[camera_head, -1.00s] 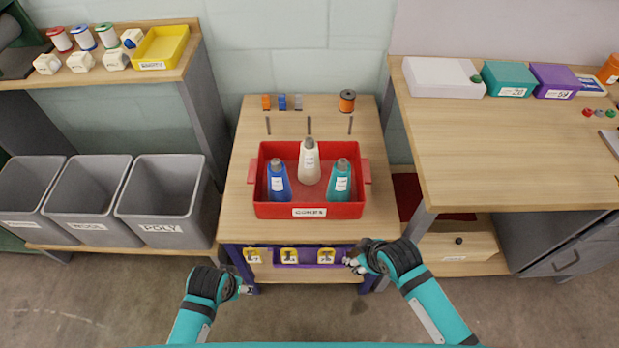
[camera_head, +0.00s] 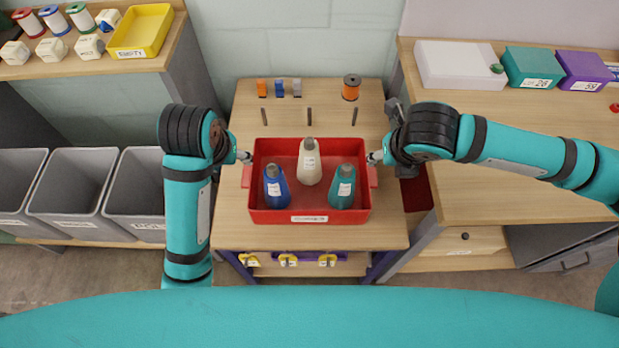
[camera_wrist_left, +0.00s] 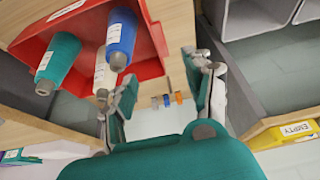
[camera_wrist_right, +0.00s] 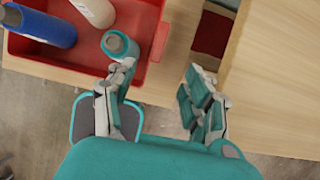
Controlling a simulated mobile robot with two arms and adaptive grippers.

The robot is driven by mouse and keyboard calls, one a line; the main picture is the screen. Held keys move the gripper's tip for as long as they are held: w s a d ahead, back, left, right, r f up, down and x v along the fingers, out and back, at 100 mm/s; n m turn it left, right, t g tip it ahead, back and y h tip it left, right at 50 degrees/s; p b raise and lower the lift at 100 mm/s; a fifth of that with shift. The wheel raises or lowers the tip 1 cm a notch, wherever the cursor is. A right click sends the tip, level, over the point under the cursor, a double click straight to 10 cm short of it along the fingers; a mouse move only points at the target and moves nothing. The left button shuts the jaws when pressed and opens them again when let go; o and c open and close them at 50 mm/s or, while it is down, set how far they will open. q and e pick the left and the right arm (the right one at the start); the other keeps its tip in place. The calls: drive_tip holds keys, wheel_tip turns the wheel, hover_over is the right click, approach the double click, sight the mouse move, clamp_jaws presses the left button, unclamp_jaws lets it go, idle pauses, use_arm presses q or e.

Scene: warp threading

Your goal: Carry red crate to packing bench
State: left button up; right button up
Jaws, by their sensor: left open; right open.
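The red crate (camera_head: 310,216) sits upright on the middle wooden table (camera_head: 235,233). It holds a blue cone (camera_head: 276,188), a cream cone (camera_head: 309,163) and a teal cone (camera_head: 342,188), all standing. My left gripper (camera_head: 243,157) is open at the crate's left side, by the left handle (camera_head: 247,177). My right gripper (camera_head: 375,158) is open at the right side, by the right handle (camera_head: 373,177). In the left wrist view the open fingers (camera_wrist_left: 160,95) are beside the crate wall (camera_wrist_left: 150,62). In the right wrist view the open fingers (camera_wrist_right: 160,100) are near the crate corner (camera_wrist_right: 150,68).
Small orange, blue and grey pieces (camera_head: 279,88) and an orange spool (camera_head: 351,87) stand behind the crate, with several dark pegs. A right bench (camera_head: 480,140) holds white, teal and purple boxes. Grey bins (camera_head: 70,195) stand left. A yellow tray (camera_head: 142,32) sits on the left shelf.

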sight(247, 172)
use_arm(q)
drive_tip(key=x, duration=1.7)
drive_tip(key=shift+w+f, duration=0.1)
drive_tip(key=shift+f, duration=0.2)
use_arm(e)
drive_tip(key=x, duration=1.7)
drive_tip(key=shift+w+f, duration=0.15)
drive_tip(key=shift+w, duration=0.05)
use_arm(q)
clamp_jaws()
use_arm(e)
clamp_jaws()
